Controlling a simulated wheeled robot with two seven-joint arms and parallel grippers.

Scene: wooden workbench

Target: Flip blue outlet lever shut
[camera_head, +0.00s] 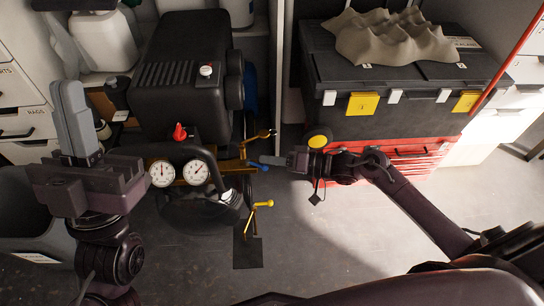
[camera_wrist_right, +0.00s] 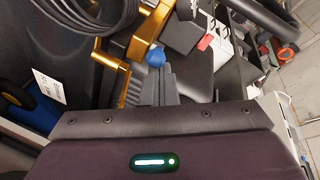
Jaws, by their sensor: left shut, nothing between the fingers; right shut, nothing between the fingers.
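The blue outlet lever (camera_head: 262,167) sticks out to the right from the brass fittings on the black air compressor (camera_head: 180,90). Its round blue end also shows in the right wrist view (camera_wrist_right: 155,57). My right gripper (camera_head: 266,160) is shut and empty, its fingertips right at the lever's blue end. In the right wrist view the closed fingers (camera_wrist_right: 167,80) reach up to the blue knob; I cannot tell whether they touch it. My left gripper (camera_head: 68,88) is shut and empty, pointing up at the left, away from the lever.
Two white gauges (camera_head: 162,173) and a red knob (camera_head: 180,131) sit on the compressor's front. Yellow-tipped levers (camera_head: 264,203) stand above and below the blue one. A red drawer chest (camera_head: 415,160) and a black case (camera_head: 400,100) stand right.

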